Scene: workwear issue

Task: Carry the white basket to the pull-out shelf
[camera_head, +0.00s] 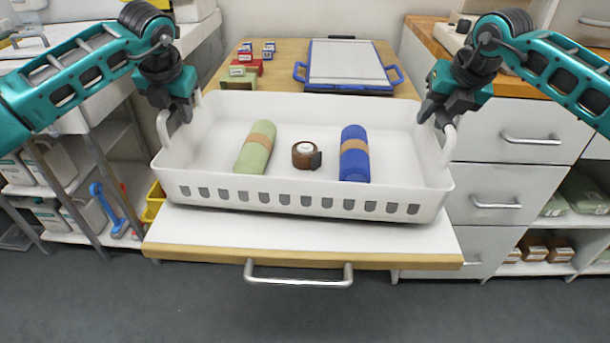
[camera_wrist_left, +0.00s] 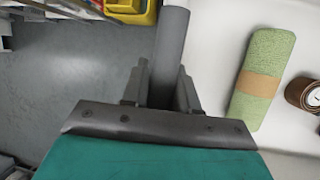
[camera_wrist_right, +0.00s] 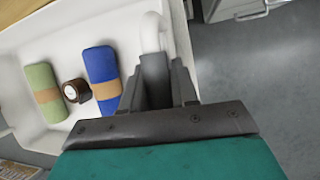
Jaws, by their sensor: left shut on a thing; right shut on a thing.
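The white basket (camera_head: 300,204) is over the pull-out shelf (camera_head: 300,232), a white board with a wooden front edge and a metal handle. I cannot tell whether the basket touches the shelf. My left gripper (camera_head: 182,112) is shut on the basket's left handle (camera_head: 163,128). My right gripper (camera_head: 437,112) is shut on its right handle (camera_head: 449,143). In the left wrist view the jaws (camera_wrist_left: 165,90) grip the handle bar. The right wrist view also shows the jaws (camera_wrist_right: 158,85) on the handle.
Behind the basket, a wooden counter (camera_head: 285,68) carries a blue-edged white board (camera_head: 347,64) and small red, green and blue items (camera_head: 247,70). White drawers (camera_head: 515,165) stand at the right. Shelving with a yellow bin (camera_head: 152,202) is at the left. The grey floor in front is clear.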

